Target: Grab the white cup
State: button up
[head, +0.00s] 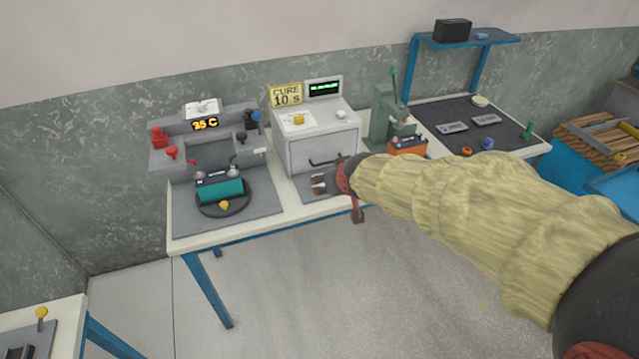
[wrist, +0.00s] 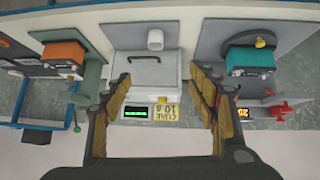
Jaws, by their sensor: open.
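The white cup (wrist: 155,39) shows in the wrist view as a small pale cylinder on the grey mat in front of the white oven. In the head view I cannot make the cup out; my gripper and sleeved arm cover part of that mat. My gripper (wrist: 159,74) is open, its two yellow-padded fingers apart with nothing between them. In the wrist view the cup lies beyond the fingertips, roughly in line with the gap. In the head view my gripper (head: 328,183) is over the bench in front of the oven.
The white oven (head: 322,146) with a handle stands behind the mat. A teal cylinder (head: 221,190) sits on a round plate to the left. A green press (head: 388,118) and an orange block (head: 407,146) stand to the right. Open floor lies before the bench.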

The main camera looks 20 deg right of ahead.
jog(key=w+d+f+t+p, duration=0.1)
jog(key=w+d+f+t, duration=0.15)
jog(key=w+f, duration=0.7)
jog(key=t+y+p, duration=0.1)
jog(key=t, duration=0.1)
send_near(321, 185)
jog(key=x, duration=0.5)
jog(key=shift+f, duration=0.1)
jog(key=shift+x, duration=1.25)
jog(key=b+x, duration=0.1)
jog(key=x, duration=0.1)
jog(key=b+x, duration=0.1)
jog(key=x, duration=0.2)
jog(key=shift+w+d+r, duration=0.15)
jog(key=shift+r, duration=0.2)
jog(key=shift+c, duration=1.2)
jog(key=c, duration=0.7)
jog(key=shift+c, duration=0.5)
